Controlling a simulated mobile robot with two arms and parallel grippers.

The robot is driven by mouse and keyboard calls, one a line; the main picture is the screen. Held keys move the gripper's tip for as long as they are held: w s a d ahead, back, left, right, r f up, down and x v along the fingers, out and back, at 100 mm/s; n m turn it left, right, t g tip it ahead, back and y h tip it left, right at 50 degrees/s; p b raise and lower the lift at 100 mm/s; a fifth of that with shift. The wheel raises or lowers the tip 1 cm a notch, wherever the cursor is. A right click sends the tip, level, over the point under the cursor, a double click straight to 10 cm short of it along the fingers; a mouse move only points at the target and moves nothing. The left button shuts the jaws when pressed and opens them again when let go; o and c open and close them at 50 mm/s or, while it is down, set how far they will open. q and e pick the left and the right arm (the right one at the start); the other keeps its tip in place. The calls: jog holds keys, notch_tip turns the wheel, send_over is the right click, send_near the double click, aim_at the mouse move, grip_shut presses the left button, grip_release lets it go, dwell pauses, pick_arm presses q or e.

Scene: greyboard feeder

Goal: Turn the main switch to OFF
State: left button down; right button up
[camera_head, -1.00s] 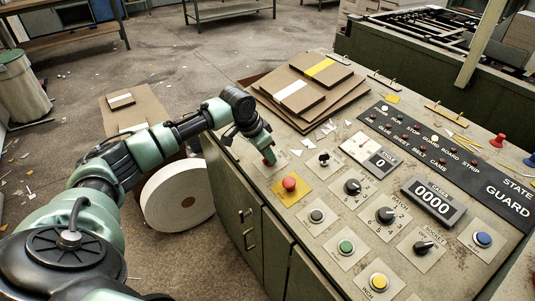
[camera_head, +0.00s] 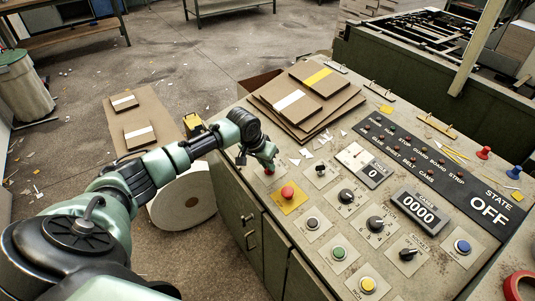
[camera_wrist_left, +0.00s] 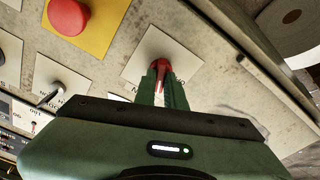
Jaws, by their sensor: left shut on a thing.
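The main switch (camera_wrist_left: 161,72) is a red handle on a pale square plate at the panel's near-left corner. My left gripper (camera_wrist_left: 161,85) is shut on the red handle in the left wrist view. In the head view my left gripper (camera_head: 268,168) reaches down over the switch and hides most of it. The state display (camera_head: 488,208) on the dark strip reads OFF. My right gripper is not in view.
A red mushroom button (camera_head: 288,192) on a yellow plate sits close beside the switch. Black knobs, coloured buttons and a counter (camera_head: 420,214) fill the panel. Stacked greyboard (camera_head: 308,95) lies behind. A white roll (camera_head: 190,203) stands on the floor.

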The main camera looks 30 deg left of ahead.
pick_arm(q)
jog(key=n+p, duration=0.5)
jog(key=p, duration=0.1)
jog(key=n+y+p, duration=0.1)
jog(key=n+p, duration=0.2)
jog(key=shift+r+n+p, duration=0.25)
jog(key=shift+n+p, duration=0.05)
jog(key=shift+p, duration=0.1)
jog(key=n+p, duration=0.2)
jog(key=n, duration=0.1)
jog(key=shift+f+g, duration=0.15)
jog(key=shift+g, duration=0.25)
jog(key=shift+n+p, duration=0.45)
jog(key=shift+n, duration=0.35)
jog(key=shift+a+y, duration=0.1)
jog(key=shift+y, duration=0.2)
jog(key=c, duration=1.5)
grip_release()
jog(key=shift+f, duration=0.1)
